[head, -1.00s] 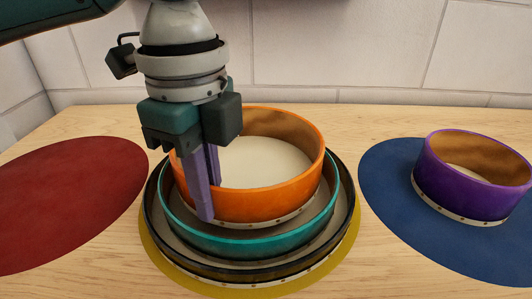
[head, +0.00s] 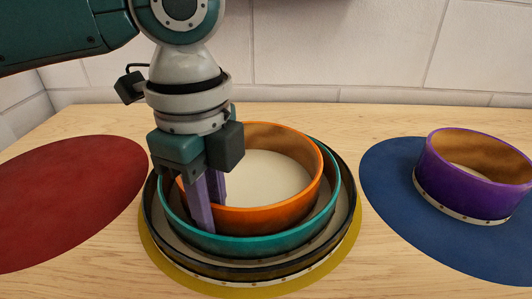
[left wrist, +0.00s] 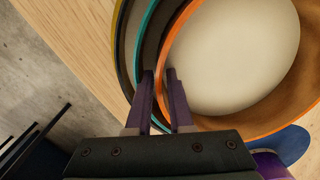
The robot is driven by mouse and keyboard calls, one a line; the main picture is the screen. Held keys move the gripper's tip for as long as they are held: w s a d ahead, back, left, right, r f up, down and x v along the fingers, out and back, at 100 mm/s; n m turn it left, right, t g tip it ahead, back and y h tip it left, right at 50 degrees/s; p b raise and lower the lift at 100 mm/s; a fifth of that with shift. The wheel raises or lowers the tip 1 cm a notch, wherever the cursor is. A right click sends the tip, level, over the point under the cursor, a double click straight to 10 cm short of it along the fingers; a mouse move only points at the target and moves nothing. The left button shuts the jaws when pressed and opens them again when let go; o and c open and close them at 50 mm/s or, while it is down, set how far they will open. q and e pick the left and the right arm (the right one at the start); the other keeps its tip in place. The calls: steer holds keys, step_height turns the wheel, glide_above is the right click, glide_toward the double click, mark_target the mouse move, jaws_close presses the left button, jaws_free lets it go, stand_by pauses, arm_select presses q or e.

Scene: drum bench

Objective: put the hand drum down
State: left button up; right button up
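The orange hand drum (head: 268,217), with a pale skin inside its ring, sits level within the larger teal drum (head: 262,247). Its lower edge is hidden behind the teal wall, so I cannot tell whether it touches bottom. The teal drum stands inside a wider black drum (head: 250,270) on a yellow mat (head: 160,259). My left gripper (head: 209,203) points down at the orange drum's left side. In the left wrist view its purple fingers (left wrist: 162,85) straddle the orange wall (left wrist: 172,42), shut on it. My right gripper is in neither view.
A purple drum (head: 461,194) stands on a blue mat (head: 392,205) at the right. A red mat (head: 70,200) at the left is empty. The wooden bench (head: 90,272) is bare between the mats. A tiled wall (head: 380,55) closes off the back.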

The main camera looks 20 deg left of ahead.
arm_select(q)
step_height(320, 180, up, 13)
steer(key=p, duration=0.2)
steer(key=shift+f, duration=0.15)
